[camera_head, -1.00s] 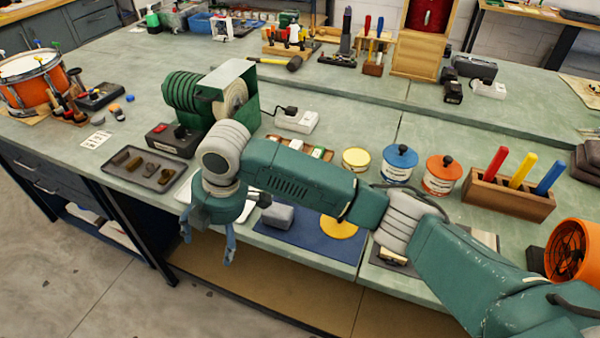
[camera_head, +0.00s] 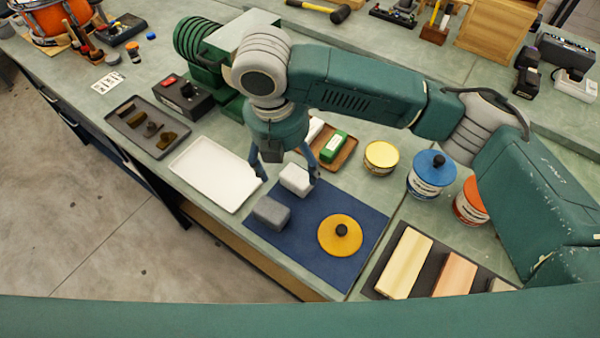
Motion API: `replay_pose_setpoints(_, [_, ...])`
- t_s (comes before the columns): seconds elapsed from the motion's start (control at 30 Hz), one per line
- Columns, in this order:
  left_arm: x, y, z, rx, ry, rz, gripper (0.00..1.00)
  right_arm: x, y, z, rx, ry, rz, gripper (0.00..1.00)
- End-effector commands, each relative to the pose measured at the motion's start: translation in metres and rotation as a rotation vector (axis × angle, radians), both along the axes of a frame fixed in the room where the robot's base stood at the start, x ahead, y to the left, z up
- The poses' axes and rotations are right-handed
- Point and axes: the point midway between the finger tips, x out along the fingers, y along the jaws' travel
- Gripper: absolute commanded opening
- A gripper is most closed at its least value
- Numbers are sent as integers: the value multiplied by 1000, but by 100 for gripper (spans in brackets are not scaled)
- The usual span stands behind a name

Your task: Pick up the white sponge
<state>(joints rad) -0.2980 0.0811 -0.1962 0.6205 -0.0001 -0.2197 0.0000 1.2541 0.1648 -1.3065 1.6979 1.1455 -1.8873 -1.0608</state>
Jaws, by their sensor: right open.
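The white sponge (camera_head: 295,179) is a small pale block at the far left part of the blue mat (camera_head: 308,248). My right gripper (camera_head: 287,176) points down over it with its two fingers spread, one to the left and one at the right of the sponge. A gap shows between the left finger and the sponge. The right finger looks close to it; I cannot tell whether it touches. A grey block (camera_head: 271,213) lies just in front of the sponge on the mat. My left gripper is not in view.
A yellow disc with a dark knob (camera_head: 340,235) lies on the mat. A white tray (camera_head: 213,174) is left of the mat. A wooden tray (camera_head: 346,156) with a green block stands behind. Yellow (camera_head: 381,157) and blue (camera_head: 431,175) tins stand at the right.

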Motion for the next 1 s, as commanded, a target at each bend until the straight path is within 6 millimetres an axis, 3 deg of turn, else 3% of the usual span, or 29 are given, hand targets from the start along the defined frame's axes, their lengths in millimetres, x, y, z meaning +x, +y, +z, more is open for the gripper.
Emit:
replay_pose_setpoints(0.1, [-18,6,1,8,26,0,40,2,-2,-14,-1,0,-2,78])
replay_pose_setpoints(0.2, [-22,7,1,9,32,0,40,3,-3,-20,1,-1,-1,78])
replay_pose_setpoints(0.6, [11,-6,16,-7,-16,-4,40,11,-15,-67,1,-1,-3,78])
replay_pose_setpoints(0.87, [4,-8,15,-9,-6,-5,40,12,-15,-71,2,-1,-2,78])
replay_pose_setpoints(1.0, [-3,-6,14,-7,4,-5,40,12,-14,-71,2,-1,-2,52])
